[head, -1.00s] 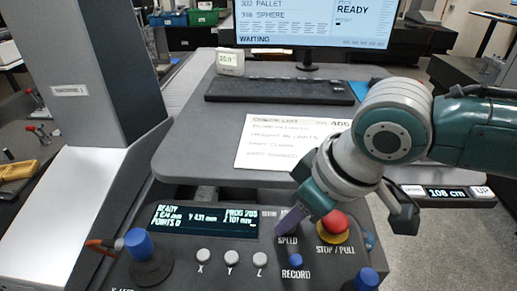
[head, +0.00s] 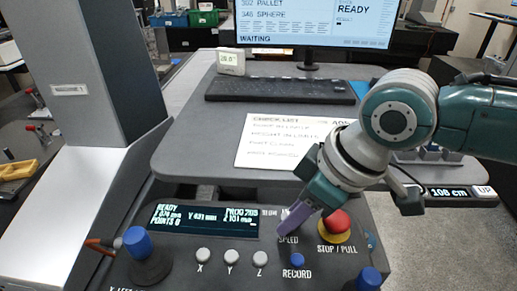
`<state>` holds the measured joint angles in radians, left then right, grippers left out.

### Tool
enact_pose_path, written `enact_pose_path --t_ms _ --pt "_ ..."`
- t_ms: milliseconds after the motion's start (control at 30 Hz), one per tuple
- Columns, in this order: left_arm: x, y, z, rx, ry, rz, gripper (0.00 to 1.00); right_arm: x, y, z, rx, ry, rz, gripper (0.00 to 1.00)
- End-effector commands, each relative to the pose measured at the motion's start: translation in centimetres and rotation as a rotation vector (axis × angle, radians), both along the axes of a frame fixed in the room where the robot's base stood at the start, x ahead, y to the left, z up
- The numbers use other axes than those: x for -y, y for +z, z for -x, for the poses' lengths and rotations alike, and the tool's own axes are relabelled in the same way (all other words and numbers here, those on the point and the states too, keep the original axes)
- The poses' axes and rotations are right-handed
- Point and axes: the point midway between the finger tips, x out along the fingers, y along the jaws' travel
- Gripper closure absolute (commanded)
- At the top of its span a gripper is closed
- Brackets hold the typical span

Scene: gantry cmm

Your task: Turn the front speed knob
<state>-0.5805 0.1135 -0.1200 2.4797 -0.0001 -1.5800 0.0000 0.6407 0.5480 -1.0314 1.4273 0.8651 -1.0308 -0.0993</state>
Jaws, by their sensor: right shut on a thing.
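The control panel (head: 215,268) stands at the front, with the SPEED label (head: 288,239) right of its display. My right gripper (head: 286,226) reaches down from the right, with its purple finger just above that label. It is shut on the speed knob (head: 284,213), which is mostly hidden behind the finger, so I cannot read its angle. My left gripper is not in view.
The red stop button (head: 337,222) is close on the right of the gripper. The blue RECORD button (head: 297,260) and white X, Y, Z buttons (head: 231,257) are nearby. A blue-topped joystick (head: 138,243) stands at the left. A checklist sheet (head: 290,140) lies behind.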

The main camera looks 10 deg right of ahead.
Motion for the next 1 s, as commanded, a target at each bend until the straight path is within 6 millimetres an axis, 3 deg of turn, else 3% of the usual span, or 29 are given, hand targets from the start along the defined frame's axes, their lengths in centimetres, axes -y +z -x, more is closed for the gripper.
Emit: enact_pose_path --t_ms 600,1000 --pt "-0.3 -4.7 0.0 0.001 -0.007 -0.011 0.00 0.1 -0.3 -0.5 0.003 0.513 -0.003 1.00" --pt "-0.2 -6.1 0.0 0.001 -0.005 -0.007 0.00 0.1 0.0 -0.5 0.002 0.669 -0.002 1.00"
